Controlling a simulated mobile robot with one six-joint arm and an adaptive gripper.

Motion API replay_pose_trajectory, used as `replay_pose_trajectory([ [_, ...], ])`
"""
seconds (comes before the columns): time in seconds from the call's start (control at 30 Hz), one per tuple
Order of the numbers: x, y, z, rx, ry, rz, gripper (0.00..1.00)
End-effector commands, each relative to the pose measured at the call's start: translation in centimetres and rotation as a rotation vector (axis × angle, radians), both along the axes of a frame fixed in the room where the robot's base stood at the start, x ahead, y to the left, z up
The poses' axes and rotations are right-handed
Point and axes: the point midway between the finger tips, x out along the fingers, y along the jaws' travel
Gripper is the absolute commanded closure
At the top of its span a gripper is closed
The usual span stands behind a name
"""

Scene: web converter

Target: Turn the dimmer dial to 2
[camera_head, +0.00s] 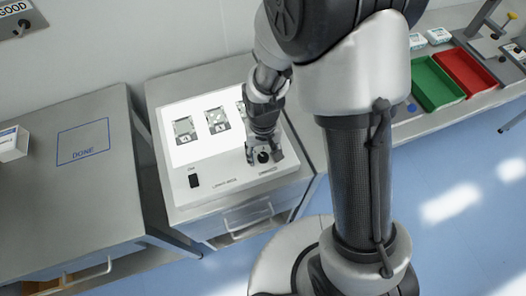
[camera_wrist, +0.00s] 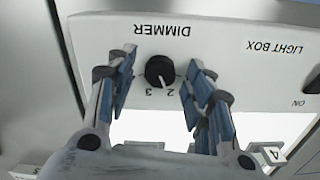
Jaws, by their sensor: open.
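The dimmer dial (camera_wrist: 159,71) is a round black knob on the light box's white front panel, under the word DIMMER, which reads upside down in the wrist view. The digits 2 and 3 show beside the knob. Its short white pointer mark is on the digit side, near the 2, but I cannot tell whether it lines up exactly. My gripper (camera_wrist: 160,62) is open, with one blue-padded finger on each side of the knob and a gap on both sides. In the head view the dial (camera_head: 263,157) shows between the fingers of my gripper (camera_head: 264,153).
The light box (camera_head: 225,180) has a lit white top with several dark picture tiles and a black ON switch (camera_head: 194,181) at left. A steel table (camera_head: 60,190) marked DONE stands to the left. Green (camera_head: 433,84) and red (camera_head: 466,71) trays are at the right.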

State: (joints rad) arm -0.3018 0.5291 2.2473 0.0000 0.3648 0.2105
Motion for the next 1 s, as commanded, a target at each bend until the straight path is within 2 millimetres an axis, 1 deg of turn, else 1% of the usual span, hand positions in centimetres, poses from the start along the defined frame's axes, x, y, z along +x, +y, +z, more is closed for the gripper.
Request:
replay_pose_trajectory([
  [0.17,0.0,0.0,0.3,0.000,-0.002,0.000,0.52],
  [0.27,0.1,0.0,1.4,0.001,-0.003,0.000,0.52],
  [0.37,0.2,0.1,3.2,0.003,-0.007,0.000,0.52],
  [0.6,0.2,0.0,8.4,0.002,-0.007,0.000,0.52],
  [0.7,0.1,0.0,10.1,0.001,-0.005,0.000,0.52],
  [0.83,0.0,0.0,11.4,0.000,-0.002,0.000,0.52],
  [1.0,0.0,0.0,12.0,0.000,0.000,0.000,0.52],
])
